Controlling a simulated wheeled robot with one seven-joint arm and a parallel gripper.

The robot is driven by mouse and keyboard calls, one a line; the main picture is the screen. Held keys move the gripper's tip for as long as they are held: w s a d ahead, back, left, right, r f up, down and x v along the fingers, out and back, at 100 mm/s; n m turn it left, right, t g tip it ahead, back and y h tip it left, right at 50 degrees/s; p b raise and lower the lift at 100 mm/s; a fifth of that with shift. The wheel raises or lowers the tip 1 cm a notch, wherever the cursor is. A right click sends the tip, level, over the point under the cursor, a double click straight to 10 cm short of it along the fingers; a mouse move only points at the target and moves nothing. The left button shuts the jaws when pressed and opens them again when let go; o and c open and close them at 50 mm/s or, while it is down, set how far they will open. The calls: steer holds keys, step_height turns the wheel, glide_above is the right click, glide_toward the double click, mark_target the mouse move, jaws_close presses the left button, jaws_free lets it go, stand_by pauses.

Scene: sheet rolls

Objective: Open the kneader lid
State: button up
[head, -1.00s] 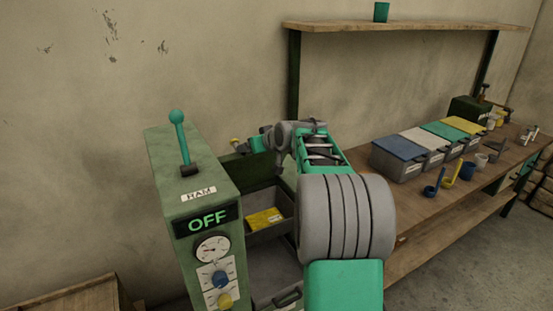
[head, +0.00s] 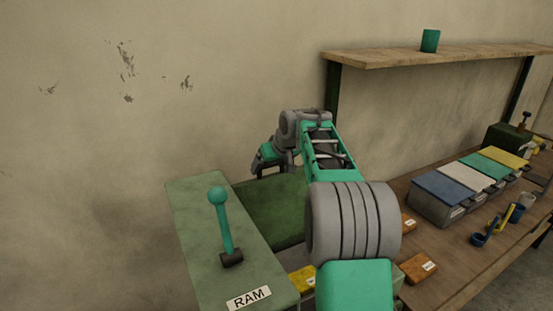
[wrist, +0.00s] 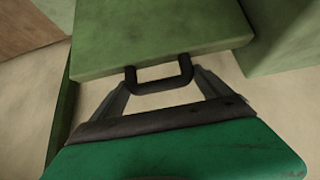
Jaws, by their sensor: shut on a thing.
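The kneader's green lid (head: 272,212) shows as a broad flat panel beside the RAM cabinet (head: 215,235); its exact tilt is hard to judge. My gripper (head: 268,165) is at the lid's far, upper edge. In the wrist view, the lid (wrist: 145,32) has a dark U-shaped handle (wrist: 160,86) on its edge, and my gripper (wrist: 160,80) is shut on it, with one finger at each side. In the head view my arm hides part of the machine's right side and the handle is small.
A teal ball-topped lever (head: 222,225) stands on the cabinet. A yellow block (head: 302,279) lies below the lid's near edge. To the right, the bench (head: 440,285) holds orange blocks (head: 419,268) and lidded bins (head: 437,198). A shelf (head: 440,55) hangs above.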

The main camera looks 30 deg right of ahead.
steer(key=shift+f, duration=0.2)
steer(key=o, duration=1.8)
steer(key=shift+o, duration=0.2)
steer(key=shift+r, duration=0.1)
steer(key=b+v, duration=0.2)
steer(key=v, duration=0.5)
steer(key=shift+s+r, duration=0.2)
steer(key=shift+r, duration=0.15)
steer(key=shift+d, duration=0.1)
